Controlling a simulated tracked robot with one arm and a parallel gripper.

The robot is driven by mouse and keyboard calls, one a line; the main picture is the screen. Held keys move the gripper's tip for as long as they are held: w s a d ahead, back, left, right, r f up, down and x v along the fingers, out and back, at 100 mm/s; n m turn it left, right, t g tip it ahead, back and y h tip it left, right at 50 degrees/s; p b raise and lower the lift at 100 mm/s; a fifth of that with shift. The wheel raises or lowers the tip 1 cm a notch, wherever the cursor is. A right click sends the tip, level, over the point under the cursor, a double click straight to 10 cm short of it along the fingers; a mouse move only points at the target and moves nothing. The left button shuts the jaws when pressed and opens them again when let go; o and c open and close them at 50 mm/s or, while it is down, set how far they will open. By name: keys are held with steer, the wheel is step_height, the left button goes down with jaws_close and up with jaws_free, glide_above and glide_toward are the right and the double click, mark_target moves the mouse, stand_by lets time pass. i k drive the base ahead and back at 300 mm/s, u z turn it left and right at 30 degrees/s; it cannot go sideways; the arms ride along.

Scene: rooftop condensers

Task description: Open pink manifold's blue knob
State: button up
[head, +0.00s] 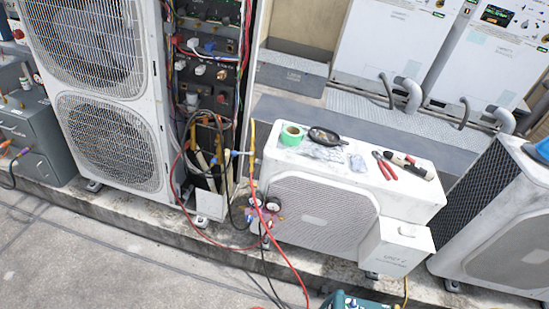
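A small gauge manifold (263,215) with two round dark-rimmed gauges hangs at the left front corner of the low white condenser (320,215), near the middle of the head view. Red, yellow and dark hoses run from it. A small blue-purple spot (249,219) shows at its left side and may be the blue knob; it is too small to tell its setting. The manifold's body looks reddish or pinkish, but its colour is hard to make out. My gripper is not in view.
A tall two-fan unit (105,90) with open wiring stands left. Green tape (291,134), red pliers (384,166) and other tools lie on the low condenser. A teal box (345,301) is at the bottom edge. Hoses cross the ledge; the concrete floor at lower left is mostly clear.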

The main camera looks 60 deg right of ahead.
mark_target(249, 218)
steer(key=z, duration=0.6)
steer(key=i, duration=1.1)
steer(key=z, duration=0.65)
steer(key=k, duration=0.75)
steer(key=z, duration=0.2)
steer(key=i, duration=0.8)
steer(key=u, duration=0.05)
